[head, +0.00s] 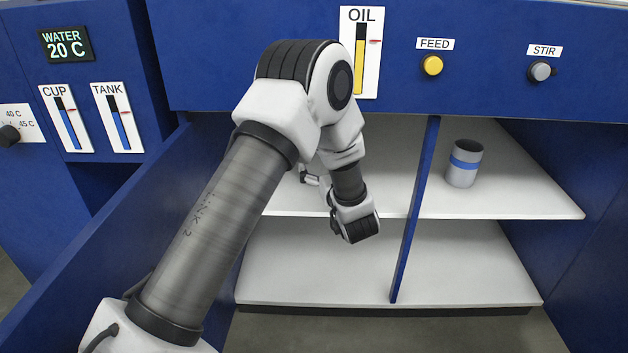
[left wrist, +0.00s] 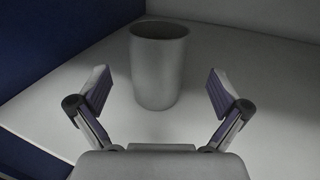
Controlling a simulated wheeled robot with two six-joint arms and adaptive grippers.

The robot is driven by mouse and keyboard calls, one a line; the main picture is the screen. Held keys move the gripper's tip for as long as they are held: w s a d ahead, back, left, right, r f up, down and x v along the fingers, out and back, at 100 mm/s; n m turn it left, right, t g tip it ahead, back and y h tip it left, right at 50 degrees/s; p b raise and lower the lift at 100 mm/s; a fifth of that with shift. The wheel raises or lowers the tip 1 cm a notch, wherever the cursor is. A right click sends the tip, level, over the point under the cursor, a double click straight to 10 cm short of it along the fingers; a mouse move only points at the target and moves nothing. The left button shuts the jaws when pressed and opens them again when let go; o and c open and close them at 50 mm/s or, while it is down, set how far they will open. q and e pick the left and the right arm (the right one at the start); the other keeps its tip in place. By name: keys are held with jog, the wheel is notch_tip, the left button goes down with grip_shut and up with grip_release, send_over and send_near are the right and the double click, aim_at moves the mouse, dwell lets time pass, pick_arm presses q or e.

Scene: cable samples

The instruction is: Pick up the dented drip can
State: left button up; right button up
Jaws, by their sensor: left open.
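A plain grey can (left wrist: 155,75) stands upright on a pale shelf in the left wrist view. No dent can be made out on the side facing me. My left gripper (left wrist: 158,88) is open, with one finger to each side of the can in the picture; the can stands slightly beyond the fingertips, and no contact shows. In the head view my left arm reaches into the left upper compartment and hides this can and most of the gripper. A second grey can with a blue band (head: 464,164) stands upright in the right upper compartment. My right gripper is not in view.
A blue divider (head: 415,210) separates the compartments. The upper shelf (head: 520,190) is otherwise clear around the banded can. The lower shelf (head: 460,262) is empty. A blue panel (head: 520,85) with gauge, yellow button and knob overhangs the shelves.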

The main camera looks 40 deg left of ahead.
pick_arm(q)
jog(key=b+x, duration=0.3)
jog(key=x, duration=0.3)
jog(key=shift+a+f, duration=0.1)
jog(key=shift+a, duration=0.25)
jog(key=shift+w+a, duration=0.15)
jog(key=shift+r, duration=0.2)
jog(key=shift+c, duration=0.4)
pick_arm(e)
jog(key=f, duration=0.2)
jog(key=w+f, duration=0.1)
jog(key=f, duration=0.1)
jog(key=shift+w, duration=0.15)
pick_arm(q)
jog(key=c, duration=1.1)
